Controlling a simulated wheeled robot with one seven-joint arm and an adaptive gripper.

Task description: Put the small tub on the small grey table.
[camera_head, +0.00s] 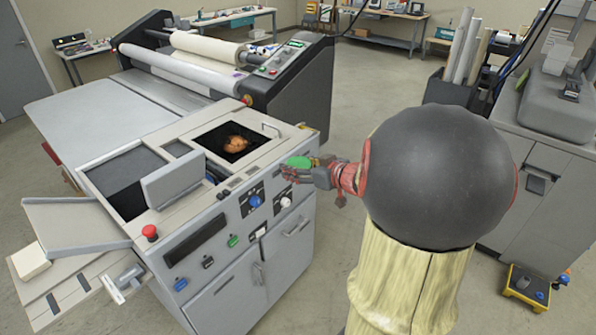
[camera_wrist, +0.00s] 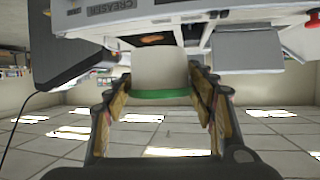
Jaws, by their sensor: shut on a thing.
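The small tub shows as a whitish body with a green band (camera_wrist: 160,70) between the fingers in the wrist view. In the head view only a green part of the tub (camera_head: 299,162) shows above my gripper (camera_head: 296,172). My gripper, also in the wrist view (camera_wrist: 160,92), is shut on the tub and holds it up beside the right front edge of the large grey machine. The fingers and arm hide part of the tub in the head view.
The grey machine (camera_head: 215,240) with knobs, buttons and a dark window fills the left and middle. A grey cabinet (camera_head: 535,185) stands at right, with a yellow-and-black box (camera_head: 525,285) on the floor. Longer benches (camera_head: 385,42) line the back wall. Open floor (camera_head: 350,110) lies between.

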